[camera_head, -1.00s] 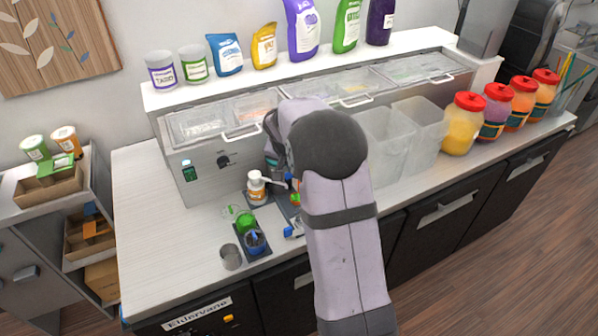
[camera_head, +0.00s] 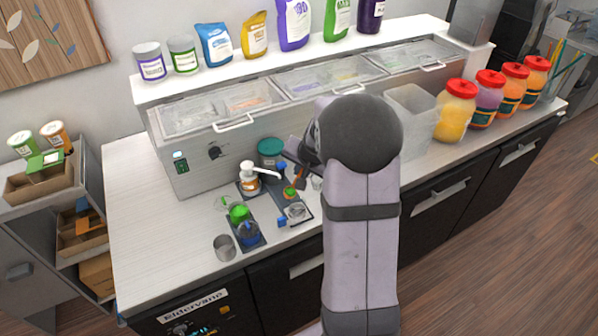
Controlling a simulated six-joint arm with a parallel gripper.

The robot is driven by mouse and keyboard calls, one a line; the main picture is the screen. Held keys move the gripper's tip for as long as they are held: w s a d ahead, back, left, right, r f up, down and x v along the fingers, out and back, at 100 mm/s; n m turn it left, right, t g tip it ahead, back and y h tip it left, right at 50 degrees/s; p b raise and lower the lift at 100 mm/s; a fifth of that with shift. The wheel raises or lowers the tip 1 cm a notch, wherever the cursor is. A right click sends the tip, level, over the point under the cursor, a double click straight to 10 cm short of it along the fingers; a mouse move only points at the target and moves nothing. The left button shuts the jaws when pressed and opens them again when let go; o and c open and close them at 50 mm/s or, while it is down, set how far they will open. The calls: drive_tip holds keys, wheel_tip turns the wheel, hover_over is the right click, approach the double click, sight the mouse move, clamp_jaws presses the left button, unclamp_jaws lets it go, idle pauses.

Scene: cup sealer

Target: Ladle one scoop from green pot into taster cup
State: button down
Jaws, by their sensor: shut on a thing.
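My gripper (camera_head: 297,160) is over the middle of the counter, partly hidden by my own arm. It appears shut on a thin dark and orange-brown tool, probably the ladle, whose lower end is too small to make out. A small green pot (camera_head: 238,213) stands on a dark tray at the front left, left of my gripper. A clear grey cup (camera_head: 225,248) stands at the counter's front edge, left of that tray. I cannot tell for sure whether it is the taster cup. Another small pot with green and orange (camera_head: 290,193) is just below my gripper.
A white pump bottle (camera_head: 250,180) and a teal-lidded canister (camera_head: 270,152) stand left of my gripper. A blue pot (camera_head: 248,233) shares the dark tray. The lidded steel counter unit (camera_head: 195,165) is behind. Red-lidded jars (camera_head: 455,110) stand right. The counter's left part is clear.

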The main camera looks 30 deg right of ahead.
drive_tip(key=b, duration=0.2)
drive_tip(key=shift+d+f+t+b, duration=0.2)
drive_tip(key=shift+f+t+b, duration=0.1)
drive_tip(key=shift+f+t, duration=0.1)
drive_tip(key=shift+s+d+b, duration=0.1)
drive_tip(key=shift+s+b, duration=0.05)
drive_tip(key=shift+b, duration=0.75)
drive_tip(key=b, duration=0.4)
drive_tip(key=shift+s+d+f+t+y, duration=0.15)
drive_tip(key=shift+s+t+y, duration=0.05)
drive_tip(key=shift+t+y, duration=0.2)
drive_tip(key=b, duration=0.3)
drive_tip(key=shift+s+d+f+m, duration=0.15)
drive_tip(key=shift+s+m, duration=0.05)
drive_tip(key=shift+m, duration=0.1)
drive_tip(key=shift+t+y+b, duration=0.3)
drive_tip(key=shift+b, duration=0.1)
drive_tip(key=shift+s+f+b, duration=0.1)
drive_tip(key=shift+b, duration=0.35)
drive_tip(key=b, duration=0.3)
drive_tip(key=shift+s+d+f+t, duration=0.15)
drive_tip(key=shift+d+t, duration=0.05)
drive_tip(key=shift+t, duration=0.1)
drive_tip(key=shift+b, duration=0.5)
